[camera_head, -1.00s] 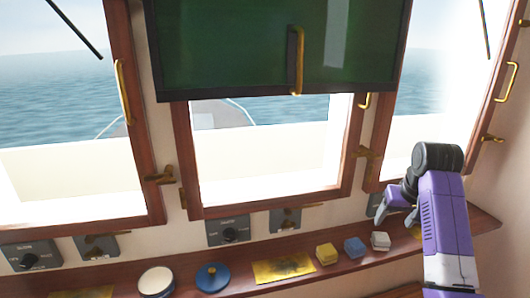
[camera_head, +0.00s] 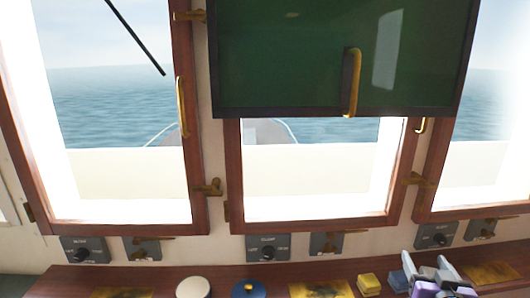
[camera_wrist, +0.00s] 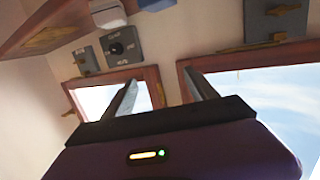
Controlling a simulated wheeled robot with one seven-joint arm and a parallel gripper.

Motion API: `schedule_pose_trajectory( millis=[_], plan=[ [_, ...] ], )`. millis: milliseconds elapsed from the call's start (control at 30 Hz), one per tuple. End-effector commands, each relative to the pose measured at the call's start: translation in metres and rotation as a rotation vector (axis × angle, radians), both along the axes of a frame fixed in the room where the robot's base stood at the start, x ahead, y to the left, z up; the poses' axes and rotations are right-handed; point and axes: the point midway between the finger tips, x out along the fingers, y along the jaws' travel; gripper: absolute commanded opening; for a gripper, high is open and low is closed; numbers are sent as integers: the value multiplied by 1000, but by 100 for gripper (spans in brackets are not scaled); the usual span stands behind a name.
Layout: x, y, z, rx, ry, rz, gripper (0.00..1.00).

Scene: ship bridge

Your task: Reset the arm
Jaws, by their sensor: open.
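My gripper (camera_head: 427,266) shows at the lower right of the head view, in front of the shelf near the small blocks. Its purple body is mostly cut off by the bottom edge. In the wrist view my gripper (camera_wrist: 162,93) has its two grey fingers spread apart with nothing between them. Windows and wall panels lie beyond the fingers there.
A wooden shelf (camera_head: 240,274) runs under the windows. It bears a white round lid (camera_head: 194,288), a blue lid (camera_head: 248,290), a yellow block (camera_head: 369,284) and a blue block (camera_head: 398,281). A green screen (camera_head: 290,60) hangs above. Knob panels (camera_head: 268,248) line the wall.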

Motion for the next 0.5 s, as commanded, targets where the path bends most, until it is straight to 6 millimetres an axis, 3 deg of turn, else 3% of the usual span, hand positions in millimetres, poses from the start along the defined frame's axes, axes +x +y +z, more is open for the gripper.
schedule_pose_trajectory(
  millis=[33, 200, 500],
  plan=[
    [-18, 14, -12, -5, -18, 12, 67],
    [-75, 51, -29, -25, -96, 45, 67],
    [-187, 110, -41, -40, -181, 108, 67]
  ],
)
